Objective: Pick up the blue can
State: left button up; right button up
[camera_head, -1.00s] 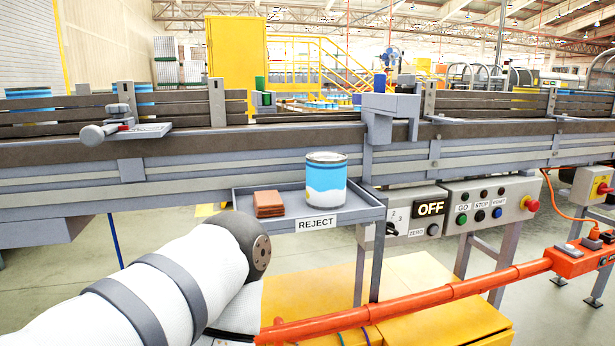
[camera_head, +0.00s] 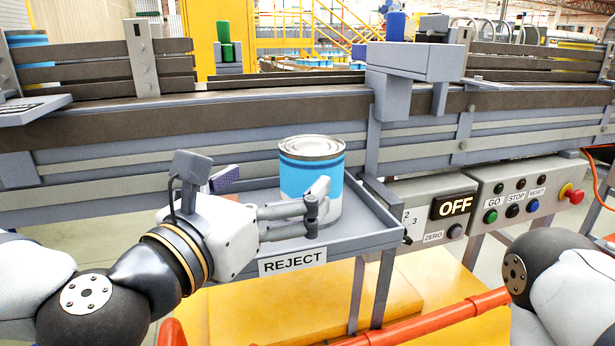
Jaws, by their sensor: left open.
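The blue can (camera_head: 303,174) has a silver lid and a white lower band. It stands upright on the grey reject tray (camera_head: 348,241), toward the tray's back. My left gripper (camera_head: 317,206) comes in from the left, low over the tray. Its fingers are open and overlap the front of the can in the picture. I cannot tell whether they touch it, and part of the can's lower side is hidden behind them. My right arm shows at the lower right, but its gripper is out of view.
The conveyor (camera_head: 228,118) with its side rails runs behind the tray. An orange bar (camera_head: 430,321) crosses below. The reddish-brown pieces on the tray are mostly hidden behind my left gripper.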

aim_at(297, 174)
pick_arm(q)
jog(key=w+f+b, duration=0.1)
jog(key=w+d+f+b, duration=0.1)
jog(key=f, duration=0.1)
jog(key=shift+w+d+b, duration=0.2)
jog(key=shift+w+b, duration=0.15)
jog(key=shift+w, duration=0.05)
jog(key=w+r, duration=0.1)
jog(key=w+d+r, duration=0.1)
jog(key=shift+w+d, duration=0.2)
jog(key=shift+w, duration=0.15)
jog(key=x, duration=0.4)
jog(key=shift+w+d+f+p, duration=0.1)
jog(key=shift+w+p, duration=0.2)
jog(key=c, duration=1.5)
pick_arm(e)
jog(key=s+f+g, duration=0.1)
jog(key=s+f, duration=0.3)
jog(key=shift+s+g, duration=0.2)
jog(key=shift+g, duration=0.1)
